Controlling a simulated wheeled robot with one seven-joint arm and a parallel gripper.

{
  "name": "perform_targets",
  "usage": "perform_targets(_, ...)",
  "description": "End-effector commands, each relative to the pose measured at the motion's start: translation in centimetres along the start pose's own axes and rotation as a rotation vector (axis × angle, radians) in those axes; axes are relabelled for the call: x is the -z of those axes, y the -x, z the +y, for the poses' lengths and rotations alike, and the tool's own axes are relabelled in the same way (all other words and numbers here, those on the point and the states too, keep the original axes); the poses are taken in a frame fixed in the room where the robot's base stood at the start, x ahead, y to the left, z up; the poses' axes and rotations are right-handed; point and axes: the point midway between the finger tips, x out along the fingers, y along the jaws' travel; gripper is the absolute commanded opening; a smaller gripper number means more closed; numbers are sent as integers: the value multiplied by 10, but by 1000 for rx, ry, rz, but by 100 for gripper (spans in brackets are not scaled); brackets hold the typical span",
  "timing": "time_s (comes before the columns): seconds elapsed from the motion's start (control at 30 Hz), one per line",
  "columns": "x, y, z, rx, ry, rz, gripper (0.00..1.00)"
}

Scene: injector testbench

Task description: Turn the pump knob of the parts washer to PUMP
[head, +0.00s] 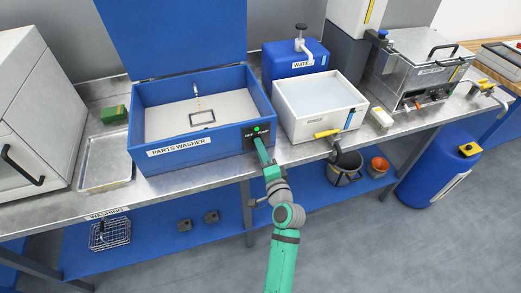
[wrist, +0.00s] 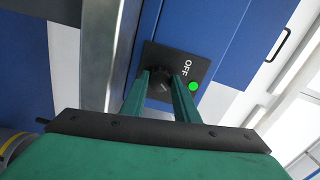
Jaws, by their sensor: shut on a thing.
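The blue parts washer (head: 222,145), lid open, stands on the metal bench with a black control plate (head: 249,134) at its front right corner. In the wrist view the plate (wrist: 203,68) shows the word OFF and a lit green lamp (wrist: 193,86). The dark round pump knob (wrist: 160,84) sits on the plate between the two green fingers of my gripper (wrist: 163,78), which is shut on it. In the head view my gripper (head: 262,146) reaches the plate from the front and hides the knob. I cannot tell which way the knob points; the PUMP mark is not readable.
A white tub (head: 318,108) with a yellow-handled tool stands right of the washer, and a metal tray (head: 106,162) lies to its left. Under the bench, a blue shelf (head: 160,240) holds a wire basket and buckets. The floor in front is open.

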Motion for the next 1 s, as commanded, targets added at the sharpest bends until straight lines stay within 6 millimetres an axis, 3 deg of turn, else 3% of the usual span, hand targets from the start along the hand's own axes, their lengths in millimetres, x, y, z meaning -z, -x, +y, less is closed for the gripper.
perform_targets(0.47,0,1,2,-3,-15,-1,5)
perform_targets(0.5,0,1,2,-3,-15,-1,35)
perform_targets(0.57,0,1,2,-3,-15,0,46)
perform_targets(0.87,0,1,1,-1,-13,0,46)
perform_targets(1.0,0,11,1,-2,-14,1,46)
